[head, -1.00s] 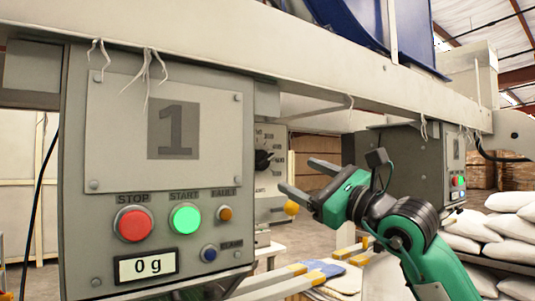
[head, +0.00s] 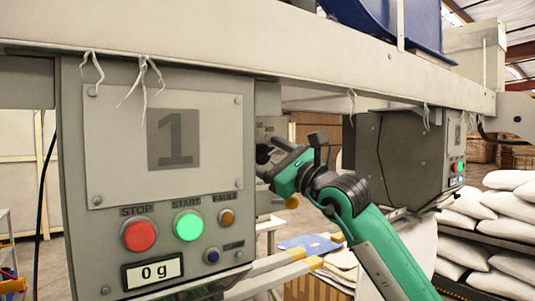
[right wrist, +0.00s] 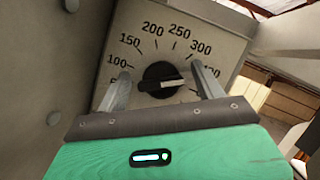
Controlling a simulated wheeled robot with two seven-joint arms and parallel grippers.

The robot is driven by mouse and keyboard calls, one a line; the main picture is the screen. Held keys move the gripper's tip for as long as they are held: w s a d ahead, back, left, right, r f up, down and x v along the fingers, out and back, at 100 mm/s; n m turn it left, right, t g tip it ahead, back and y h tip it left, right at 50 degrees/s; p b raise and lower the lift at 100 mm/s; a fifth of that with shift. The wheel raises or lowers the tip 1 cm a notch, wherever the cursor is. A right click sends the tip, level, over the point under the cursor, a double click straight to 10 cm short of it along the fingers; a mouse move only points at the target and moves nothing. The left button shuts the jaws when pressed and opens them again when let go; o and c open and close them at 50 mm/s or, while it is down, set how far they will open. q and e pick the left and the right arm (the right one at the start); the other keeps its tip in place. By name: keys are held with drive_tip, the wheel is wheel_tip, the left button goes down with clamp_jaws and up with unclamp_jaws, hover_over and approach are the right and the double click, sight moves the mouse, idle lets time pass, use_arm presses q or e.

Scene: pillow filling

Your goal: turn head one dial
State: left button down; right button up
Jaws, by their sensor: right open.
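The head one dial is a round black knob (right wrist: 160,76) on a grey panel with printed numbers, seen in the right wrist view. Its pointer aims to the right. My right gripper (right wrist: 162,86) is open, with one finger on each side of the knob and gaps showing between fingers and knob. In the head view my right gripper (head: 268,158) is at the dial panel, behind the right edge of the head one control box (head: 155,120), and it hides most of the dial. My left gripper is not clearly seen.
The box front has a red stop button (head: 139,235), a green start button (head: 188,226) and a display (head: 153,273) reading 0 g. A second grey control box (head: 400,160) stands to the right. White sacks (head: 490,220) are stacked at the right. A beam runs overhead.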

drive_tip(key=c, duration=1)
drive_tip(key=shift+o, duration=0.2)
drive_tip(key=shift+f+n+g+b, duration=0.15)
drive_tip(key=shift+n+g+b, duration=0.45)
drive_tip(key=shift+n+b, duration=0.9)
drive_tip(key=shift+n+g+y, duration=0.3)
drive_tip(key=shift+n+g, duration=0.1)
drive_tip(key=shift+n, duration=0.5)
drive_tip(key=shift+n+g+b, duration=0.4)
drive_tip(key=shift+n+g, duration=0.1)
drive_tip(key=shift+n, duration=0.7)
drive_tip(key=o, duration=1)
drive_tip(key=shift+c, duration=0.2)
